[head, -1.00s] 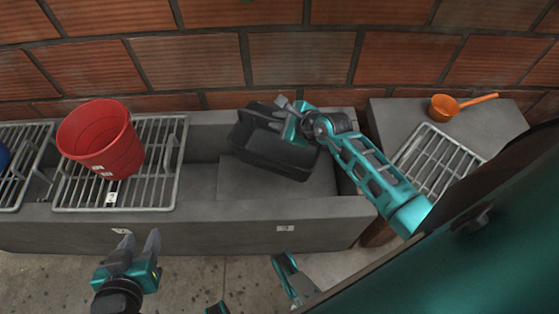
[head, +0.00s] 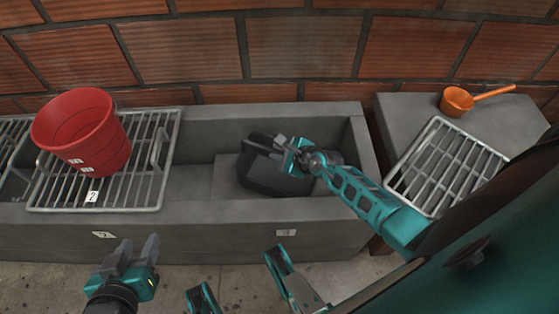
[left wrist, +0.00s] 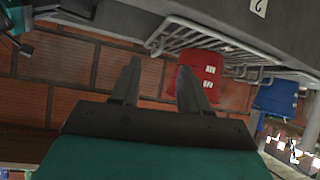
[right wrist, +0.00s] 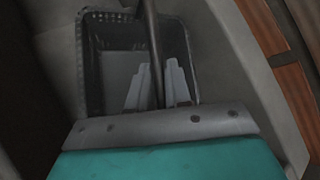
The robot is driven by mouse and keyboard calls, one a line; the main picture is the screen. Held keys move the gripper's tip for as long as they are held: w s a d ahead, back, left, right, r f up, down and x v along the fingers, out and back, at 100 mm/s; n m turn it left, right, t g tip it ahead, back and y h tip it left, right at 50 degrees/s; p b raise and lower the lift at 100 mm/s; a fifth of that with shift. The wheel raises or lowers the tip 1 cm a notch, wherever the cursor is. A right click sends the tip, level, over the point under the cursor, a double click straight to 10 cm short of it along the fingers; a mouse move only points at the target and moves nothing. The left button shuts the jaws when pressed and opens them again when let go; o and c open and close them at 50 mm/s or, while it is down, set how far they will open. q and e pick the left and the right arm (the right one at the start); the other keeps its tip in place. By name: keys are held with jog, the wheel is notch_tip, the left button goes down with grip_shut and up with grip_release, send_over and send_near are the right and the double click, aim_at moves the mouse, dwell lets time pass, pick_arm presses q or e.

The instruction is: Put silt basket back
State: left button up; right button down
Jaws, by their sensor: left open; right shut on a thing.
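The silt basket (head: 268,176) is a dark, open box inside the right-hand bay of the grey trough (head: 320,208). My right gripper (head: 284,146) reaches in from the right and is shut on the basket's bar handle. In the right wrist view, the handle bar runs between the fingers (right wrist: 157,95), with the open basket (right wrist: 97,75) beneath. I cannot tell whether its bottom touches the trough floor. My left gripper (head: 137,251) is open and empty in front of the trough; its spread fingers also show in the left wrist view (left wrist: 157,85).
A red bucket (head: 84,130) stands on a metal grate (head: 140,190) over the trough's left part. Another grate (head: 446,168) and an orange ladle (head: 458,101) lie on the block at right. A brick wall (head: 300,50) closes the back.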

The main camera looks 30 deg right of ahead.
notch_tip(320, 180, down, 3)
jog(key=shift+r+b, duration=0.1)
jog(key=shift+b, duration=0.6)
jog(key=c, duration=1.1)
grip_release()
jog(key=shift+o, duration=0.2)
